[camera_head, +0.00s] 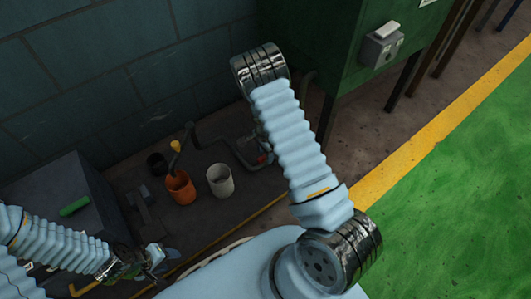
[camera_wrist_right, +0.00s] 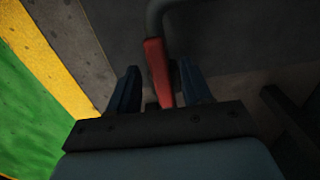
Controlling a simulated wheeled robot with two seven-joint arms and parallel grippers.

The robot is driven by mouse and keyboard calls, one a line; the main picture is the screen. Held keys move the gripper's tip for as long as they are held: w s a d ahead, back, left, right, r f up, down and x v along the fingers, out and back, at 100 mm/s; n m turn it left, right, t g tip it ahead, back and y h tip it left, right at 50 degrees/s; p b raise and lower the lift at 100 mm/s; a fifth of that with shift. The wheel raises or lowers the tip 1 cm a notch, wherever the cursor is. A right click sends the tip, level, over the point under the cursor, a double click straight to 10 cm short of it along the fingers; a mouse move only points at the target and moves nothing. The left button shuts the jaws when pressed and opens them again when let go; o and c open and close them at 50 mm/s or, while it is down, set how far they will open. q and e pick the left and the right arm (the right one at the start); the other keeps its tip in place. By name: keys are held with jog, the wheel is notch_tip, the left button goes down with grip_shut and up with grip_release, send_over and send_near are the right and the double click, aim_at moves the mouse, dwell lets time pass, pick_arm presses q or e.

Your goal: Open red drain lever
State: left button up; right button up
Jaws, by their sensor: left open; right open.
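The red drain lever (camera_wrist_right: 158,72) is on a grey pipe. In the right wrist view it runs between the two dark blue fingers of my right gripper (camera_wrist_right: 157,80), which is open around it. Whether a finger touches the lever cannot be told. In the head view only a small bit of the red lever (camera_head: 262,158) shows beside my right arm, and the right gripper is hidden behind that arm. My left gripper (camera_head: 152,262) is at the lower left of the head view, open and away from the lever.
An orange cup (camera_head: 181,190) and a white cup (camera_head: 220,181) stand left of the lever near a bent dark pipe (camera_head: 238,152). A grey box (camera_head: 65,190) with a green handle is at the left. A green cabinet (camera_head: 350,50) stands behind right. The green floor (camera_head: 450,220) is clear.

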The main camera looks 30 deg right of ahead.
notch_tip(320, 180, up, 13)
jog(key=p, duration=0.2)
jog(key=shift+r+p, duration=0.15)
jog(key=shift+p, duration=0.15)
